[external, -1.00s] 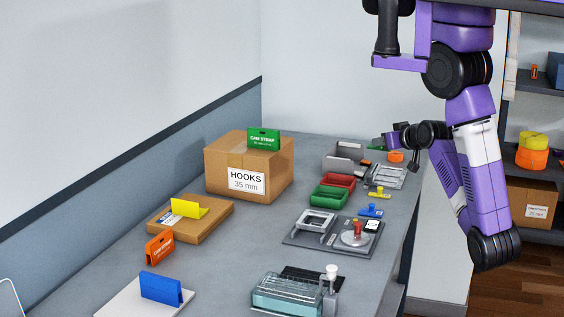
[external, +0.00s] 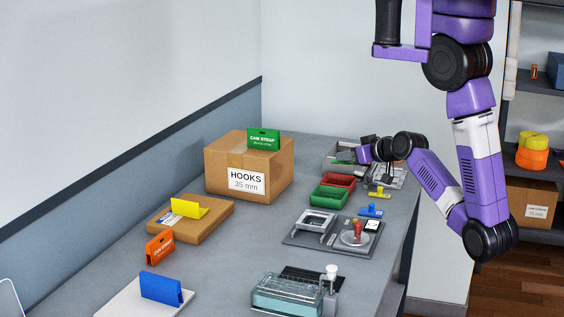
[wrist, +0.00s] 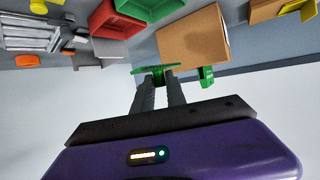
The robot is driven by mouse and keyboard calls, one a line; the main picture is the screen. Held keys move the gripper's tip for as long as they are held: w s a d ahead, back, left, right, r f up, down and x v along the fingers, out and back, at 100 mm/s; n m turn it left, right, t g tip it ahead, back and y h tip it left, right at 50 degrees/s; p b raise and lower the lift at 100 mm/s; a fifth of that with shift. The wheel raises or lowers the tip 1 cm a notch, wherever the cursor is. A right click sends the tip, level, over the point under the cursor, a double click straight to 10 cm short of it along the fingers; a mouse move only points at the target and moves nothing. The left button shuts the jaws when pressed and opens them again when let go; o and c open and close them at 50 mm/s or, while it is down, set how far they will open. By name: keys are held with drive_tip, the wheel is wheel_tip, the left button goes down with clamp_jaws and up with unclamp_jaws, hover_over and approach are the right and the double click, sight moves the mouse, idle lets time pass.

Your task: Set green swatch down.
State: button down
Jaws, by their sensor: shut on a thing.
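The green swatch (wrist: 150,70) is a thin green piece between the fingertips of my gripper (wrist: 160,76) in the wrist view. My gripper is shut on it. In the external view my gripper (external: 362,155) is at the back of the counter, by the grey open bin (external: 334,160). A bit of the green swatch (external: 345,156) shows left of the fingers there. I cannot tell its exact height above the bin or whether it touches it.
A cardboard HOOKS box (external: 222,160) carries a green cam strap card (external: 263,139). Red (external: 339,180) and green (external: 328,198) trays stand in front of the bin. A wire rack (external: 392,177) is to its right. Yellow, orange and blue cards stand at the left.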

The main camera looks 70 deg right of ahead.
drive_tip(key=w+a+f+n+y, duration=0.2)
drive_tip(key=w+a+f, duration=0.1)
drive_tip(key=w+a, duration=0.2)
drive_tip(key=w+a+f+n+t+y+b, duration=0.1)
drive_tip(key=w+a+f+n+y, duration=0.1)
drive_tip(key=w+a, duration=0.3)
drive_tip(key=w+a+f+n+t+y, duration=0.1)
drive_tip(key=w+a, duration=0.4)
drive_tip(key=a, duration=0.7)
wheel_tip(320, 180, down, 3)
drive_tip(key=shift+r+n+y+b, duration=0.25)
drive_tip(key=shift+n+y, duration=0.25)
drive_tip(key=shift+y, duration=0.4)
drive_tip(key=shift+w+a, duration=0.1)
drive_tip(key=shift+a, duration=0.35)
drive_tip(key=s+a+r+n+g+y, duration=0.1)
drive_tip(key=a+r+n+y, duration=0.15)
drive_tip(key=a+r, duration=0.55)
drive_tip(key=s+a+r+n+y, duration=0.2)
drive_tip(key=a+r+y, duration=0.1)
drive_tip(key=a+r, duration=0.45)
drive_tip(key=b, duration=0.4)
hover_over(257, 267)
wheel_tip(257, 267, down, 16)
drive_tip(key=shift+f, duration=2.35)
